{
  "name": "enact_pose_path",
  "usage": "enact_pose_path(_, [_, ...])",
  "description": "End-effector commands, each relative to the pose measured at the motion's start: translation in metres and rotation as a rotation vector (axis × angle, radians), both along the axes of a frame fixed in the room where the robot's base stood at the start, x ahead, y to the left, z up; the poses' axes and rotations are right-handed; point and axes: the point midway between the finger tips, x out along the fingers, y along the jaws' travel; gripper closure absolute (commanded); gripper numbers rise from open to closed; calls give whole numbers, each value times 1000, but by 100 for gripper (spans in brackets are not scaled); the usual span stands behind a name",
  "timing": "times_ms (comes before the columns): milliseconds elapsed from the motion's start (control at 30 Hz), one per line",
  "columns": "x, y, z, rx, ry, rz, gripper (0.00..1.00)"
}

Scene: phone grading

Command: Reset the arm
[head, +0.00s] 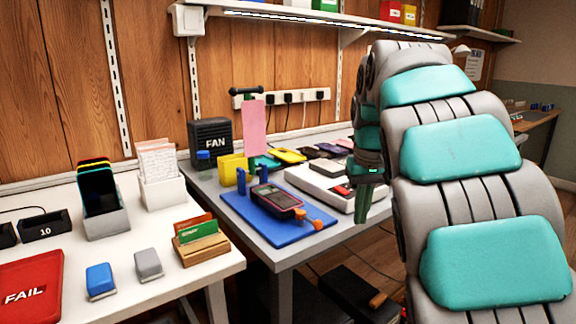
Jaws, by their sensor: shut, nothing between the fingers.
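My arm, grey with teal pads, rises on the right side of the head view and bends over at the top. My gripper (362,205) hangs down at the end of it, pointing at the grey table's right edge, beside the white device (318,190). Its fingers are shut and hold nothing.
A white table (150,262) at left holds a red FAIL tray (30,285), a phone rack (105,215), card holders and small blue and grey blocks. A shelf (300,15) runs above.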

Motion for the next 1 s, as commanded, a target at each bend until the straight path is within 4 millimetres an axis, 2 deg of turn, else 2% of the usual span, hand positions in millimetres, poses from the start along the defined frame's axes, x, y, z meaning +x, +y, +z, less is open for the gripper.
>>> enact_pose_path(367, [-32, -5, -14, 6, 28, -52, 100])
enact_pose_path(567, [-65, -9, -29, 13, 58, -91, 100])
enact_pose_path(667, [-88, -10, -41, 15, 76, -113, 100])
enact_pose_path(1000, [-207, -8, -110, 18, 184, -159, 100])
